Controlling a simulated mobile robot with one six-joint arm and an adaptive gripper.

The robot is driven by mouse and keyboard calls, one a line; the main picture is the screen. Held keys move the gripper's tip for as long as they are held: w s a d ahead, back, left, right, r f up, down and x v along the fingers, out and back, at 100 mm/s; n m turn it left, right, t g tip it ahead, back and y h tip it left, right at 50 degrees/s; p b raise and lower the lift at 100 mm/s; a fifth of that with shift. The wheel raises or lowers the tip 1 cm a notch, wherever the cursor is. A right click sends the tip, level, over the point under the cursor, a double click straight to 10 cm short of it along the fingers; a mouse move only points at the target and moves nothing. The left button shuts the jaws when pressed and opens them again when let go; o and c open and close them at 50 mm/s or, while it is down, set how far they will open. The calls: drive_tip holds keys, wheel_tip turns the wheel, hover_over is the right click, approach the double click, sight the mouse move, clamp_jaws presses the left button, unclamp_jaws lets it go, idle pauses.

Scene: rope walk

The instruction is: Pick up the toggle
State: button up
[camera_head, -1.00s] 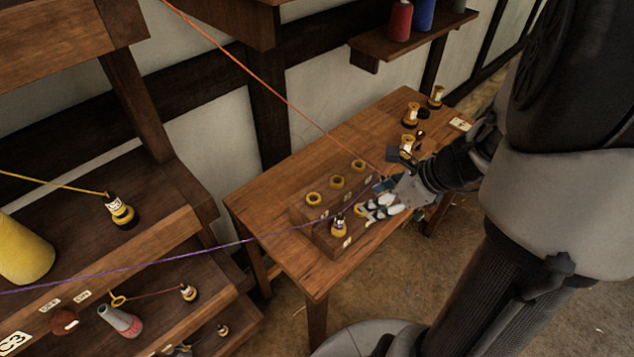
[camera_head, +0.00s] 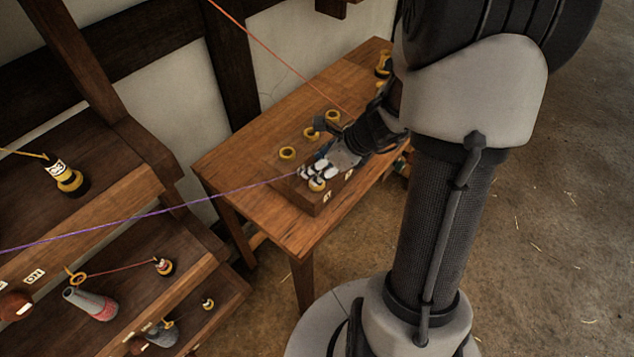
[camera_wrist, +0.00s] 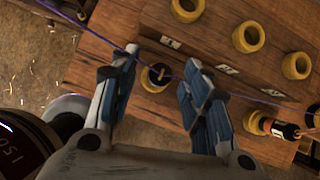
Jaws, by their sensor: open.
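A small black and yellow piece, which I take to be the toggle (camera_wrist: 158,77), stands in a yellow-ringed socket at the front left of a stepped wooden block (camera_head: 322,207). The wrist view shows it from above, between and just beyond my fingertips, with clear space on both sides. My gripper (camera_wrist: 164,68) is open and empty, its fingers pointing at it. In the head view my gripper (camera_head: 318,174) is over the block's front and hides part of the piece. A purple line (camera_wrist: 110,42) crosses near the fingertips.
Other yellow rings (camera_wrist: 248,36) sit along the block's upper step. A labelled black and yellow piece (camera_wrist: 275,127) stands right of my fingers. Bobbins (camera_head: 384,64) stand at the table's (camera_head: 245,150) far end. Shelves with similar pieces (camera_head: 68,180) are at left; floor is open at right.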

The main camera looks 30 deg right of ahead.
drive_tip(key=shift+b+x, duration=0.3)
drive_tip(key=shift+x, duration=0.8)
drive_tip(key=shift+s+r, duration=0.1)
drive_tip(key=shift+r, duration=0.05)
drive_tip(key=shift+c, duration=0.6)
clamp_jaws()
